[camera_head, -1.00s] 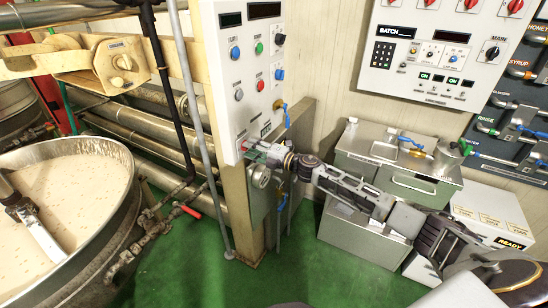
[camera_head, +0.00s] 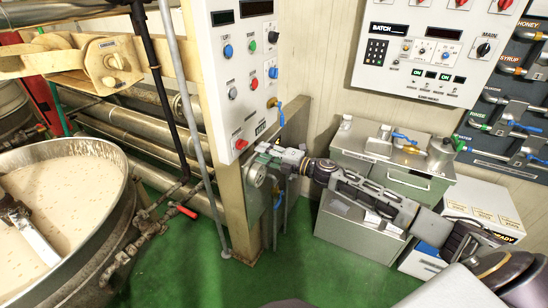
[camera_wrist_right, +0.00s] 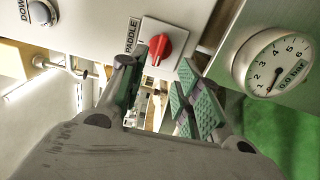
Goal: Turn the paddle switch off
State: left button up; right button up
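The paddle switch (camera_wrist_right: 158,47) is a red rotary knob on a white plate, with the word PADDLE beside it in the right wrist view. In the head view the knob (camera_head: 240,143) sits at the bottom of the white control panel (camera_head: 216,90). Its bar lies roughly up-and-down in the wrist picture; I cannot tell whether that means on or off. My right gripper (camera_wrist_right: 160,95) is open and empty, its green-padded fingers apart below the knob in the wrist picture. In the head view the gripper (camera_head: 262,152) is just right of the knob, apart from it. My left gripper is not in view.
A round pressure gauge (camera_wrist_right: 274,63) is right of the knob in the wrist view. A grey knob (camera_wrist_right: 42,12) is farther left on the panel. A tan post (camera_head: 236,215) stands under the panel. A kettle (camera_head: 120,180) of pale mix is at left. Green floor lies open between.

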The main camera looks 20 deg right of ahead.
jog(key=shift+v, duration=1.8)
jog(key=shift+s, duration=0.1)
jog(key=shift+d, duration=0.1)
